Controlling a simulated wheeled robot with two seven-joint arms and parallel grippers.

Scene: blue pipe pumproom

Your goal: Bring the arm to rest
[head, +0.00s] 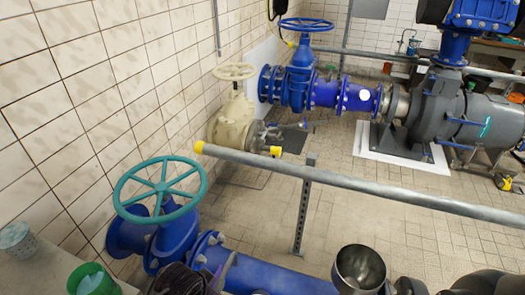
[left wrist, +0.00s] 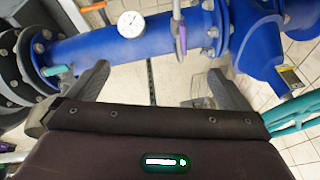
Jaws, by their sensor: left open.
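My left gripper (left wrist: 160,88) is open in the left wrist view, with its two dark fingers wide apart and nothing between them. The blue pipe (left wrist: 85,47) runs across beyond the fingertips, with a round white gauge (left wrist: 131,25) and a purple-handled lever (left wrist: 180,38) on it. In the head view a dark part at the bottom edge, beside the blue valve, looks like my left gripper or wrist; its fingers cannot be made out there. My right gripper is not in view.
A blue valve with a teal handwheel (head: 160,190) stands at the lower left. A grey rail (head: 350,180) crosses the head view above the tiled floor. A green cup (head: 92,282) sits on a ledge at the left. A cream valve (head: 234,122) and a grey pump (head: 460,110) stand farther back.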

